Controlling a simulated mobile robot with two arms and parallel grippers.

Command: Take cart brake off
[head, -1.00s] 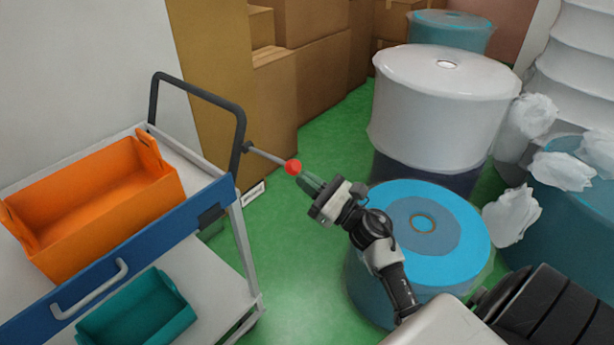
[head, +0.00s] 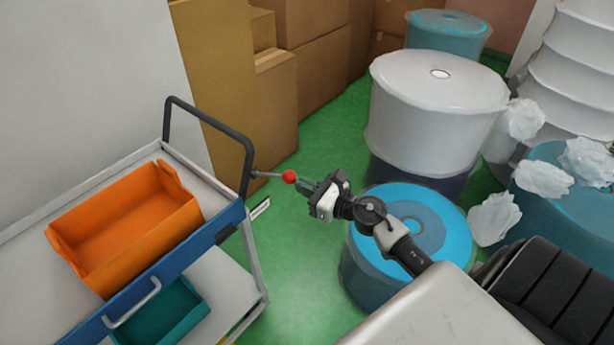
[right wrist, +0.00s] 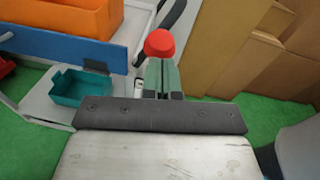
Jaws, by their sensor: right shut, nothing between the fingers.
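The cart (head: 190,250) stands at the left, with a blue front edge and a dark tubular handle (head: 246,140). A brake lever (head: 270,174) sticks out from the handle's lower end toward the right and ends in a red ball knob (head: 289,176). My right gripper (head: 303,183) is shut and empty, with its fingertips right beside the knob. In the right wrist view the knob (right wrist: 159,43) shows just beyond the tips of the green fingers (right wrist: 161,75). I cannot tell whether they touch. My left gripper is not in view.
An orange bin (head: 125,225) sits on the cart's top and a teal bin (head: 165,315) on its lower shelf. Cardboard boxes (head: 270,100) stand behind. Large rolls (head: 435,100) and a blue-topped roll (head: 365,265) stand right. Green floor is clear between.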

